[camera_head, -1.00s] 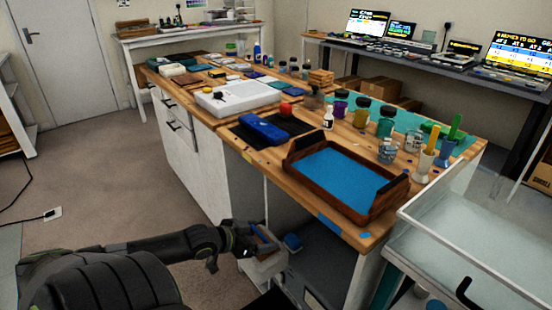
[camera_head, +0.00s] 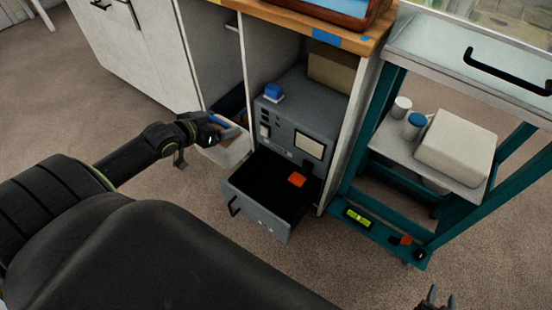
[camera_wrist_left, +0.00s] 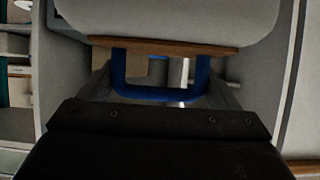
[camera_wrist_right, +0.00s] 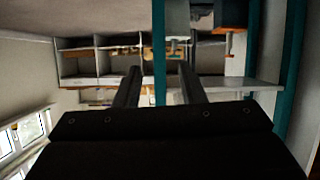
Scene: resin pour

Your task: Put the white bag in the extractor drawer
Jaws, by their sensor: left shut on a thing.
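The white bag (camera_head: 226,152) hangs from my left gripper (camera_head: 212,127), which is shut on its blue handle. In the left wrist view the pale bag (camera_wrist_left: 170,18) has a brown strip along its edge, and the blue handle (camera_wrist_left: 160,94) lies between the fingers. The grey extractor (camera_head: 305,115) stands in the open cabinet bay. Its drawer (camera_head: 262,222) is pulled out, with a dark inside and an orange-red piece (camera_head: 297,180) at its right side. The bag is left of the drawer and outside it. My right gripper (camera_head: 437,296) is open and empty at the bottom right.
A blue-topped item (camera_head: 273,91) sits on the extractor, with a cardboard box (camera_head: 328,72) behind. A teal-framed trolley (camera_head: 388,232) stands to the right, carrying a pale block (camera_head: 455,148) and small jars (camera_head: 414,124). Carpet in front of the drawer is clear.

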